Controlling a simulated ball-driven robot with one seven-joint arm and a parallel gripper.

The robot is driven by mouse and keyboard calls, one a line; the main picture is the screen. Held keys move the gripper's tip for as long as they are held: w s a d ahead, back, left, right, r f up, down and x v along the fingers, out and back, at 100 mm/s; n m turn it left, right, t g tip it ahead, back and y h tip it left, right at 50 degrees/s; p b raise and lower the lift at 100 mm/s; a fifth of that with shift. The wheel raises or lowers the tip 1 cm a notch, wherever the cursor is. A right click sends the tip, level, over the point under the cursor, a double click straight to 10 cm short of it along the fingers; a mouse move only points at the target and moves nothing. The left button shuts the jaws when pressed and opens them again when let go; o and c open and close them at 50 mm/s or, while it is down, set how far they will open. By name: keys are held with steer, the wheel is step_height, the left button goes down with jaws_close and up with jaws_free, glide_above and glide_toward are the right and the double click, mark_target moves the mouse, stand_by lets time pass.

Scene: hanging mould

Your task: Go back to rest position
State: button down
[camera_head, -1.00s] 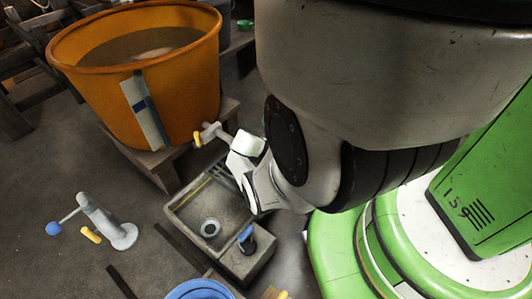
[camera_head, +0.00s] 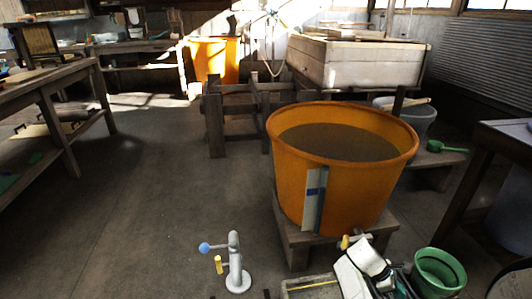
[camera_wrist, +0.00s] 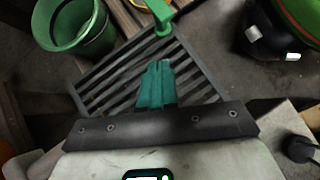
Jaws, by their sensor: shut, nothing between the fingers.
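My gripper (camera_wrist: 158,80) shows in the wrist view as teal fingers closed together, with nothing between them. It is over a dark slatted rack (camera_wrist: 98,88). In the head view my white arm link is at the bottom edge, right of centre, just below the orange tub's tap (camera_head: 352,240). The fingertips cannot be made out there. A green bucket (camera_head: 438,272) is right of the arm in the head view; a green bucket also shows at the upper left of the wrist view (camera_wrist: 72,38).
The orange tub (camera_head: 300,185) stands on a wooden platform (camera_head: 297,252). A white post with a blue knob (camera_head: 236,265) stands on the floor to its left. A sink rim (camera_head: 312,284) shows at the bottom. A workbench (camera_head: 50,82) is at left. The left-centre floor is clear.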

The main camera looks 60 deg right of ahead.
steer(key=w+a+r+m+t+h, duration=0.2)
steer(key=w+a+t, duration=0.3)
steer(key=w+a, duration=1.15)
steer(key=w+a+r+m+t+y, duration=0.1)
steer(key=w+a+r+t, duration=0.25)
steer(key=w+a, duration=0.45)
steer(key=s+a+r+t+y+p, duration=0.1)
steer(key=s+a+r, duration=0.1)
steer(key=a+r, duration=0.4)
steer(key=s+a+r+y, duration=0.1)
steer(key=a+r+y, duration=0.15)
steer(key=a, duration=0.55)
step_height(320, 180, up, 30)
steer(key=p, duration=2.9)
steer(key=shift+f+h, duration=0.15)
steer(key=shift+h, duration=0.3)
